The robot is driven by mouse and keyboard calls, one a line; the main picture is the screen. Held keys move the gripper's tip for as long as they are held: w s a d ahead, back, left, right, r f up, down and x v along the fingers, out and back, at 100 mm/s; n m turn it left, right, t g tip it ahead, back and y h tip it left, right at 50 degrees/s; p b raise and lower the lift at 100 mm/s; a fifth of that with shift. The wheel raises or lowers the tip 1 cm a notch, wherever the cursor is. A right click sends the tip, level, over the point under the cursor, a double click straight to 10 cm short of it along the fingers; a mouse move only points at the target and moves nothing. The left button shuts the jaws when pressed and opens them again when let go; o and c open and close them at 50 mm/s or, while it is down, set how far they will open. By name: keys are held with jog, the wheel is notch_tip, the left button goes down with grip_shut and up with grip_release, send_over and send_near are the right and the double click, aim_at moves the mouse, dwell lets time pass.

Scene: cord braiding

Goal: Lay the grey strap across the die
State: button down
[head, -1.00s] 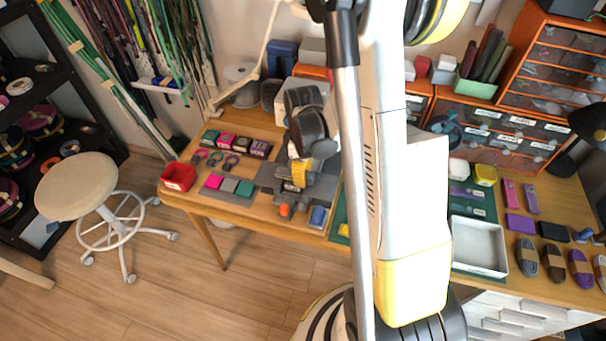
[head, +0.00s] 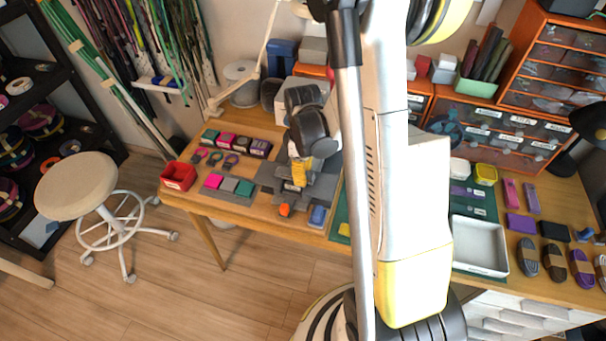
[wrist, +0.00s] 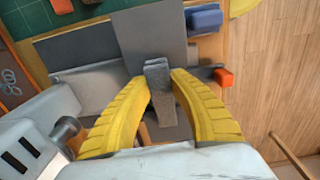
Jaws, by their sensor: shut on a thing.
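My gripper (wrist: 158,82) has two yellow ribbed fingers shut on a grey, rough-textured piece, which looks like the grey strap (wrist: 160,95). It stands up between the fingertips and runs back between them. In the head view my gripper (head: 300,173) is over the grey tool on the left table. Below it in the wrist view are a flat grey plate (wrist: 150,38) and a dark bar with an orange end (wrist: 223,77). I cannot tell which grey part is the die, or whether the strap touches it.
A blue block (wrist: 205,18) lies beside the plate. Pink, grey and teal squares (head: 229,184) and a red bin (head: 179,176) are to the left on the table. A white tray (head: 480,246) is on the right bench. The table's front edge is close to the tool.

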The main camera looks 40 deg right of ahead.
jog(key=shift+f, duration=0.25)
jog(key=c, duration=1.2)
grip_release()
notch_tip(320, 180, up, 12)
jog(key=shift+r, duration=0.1)
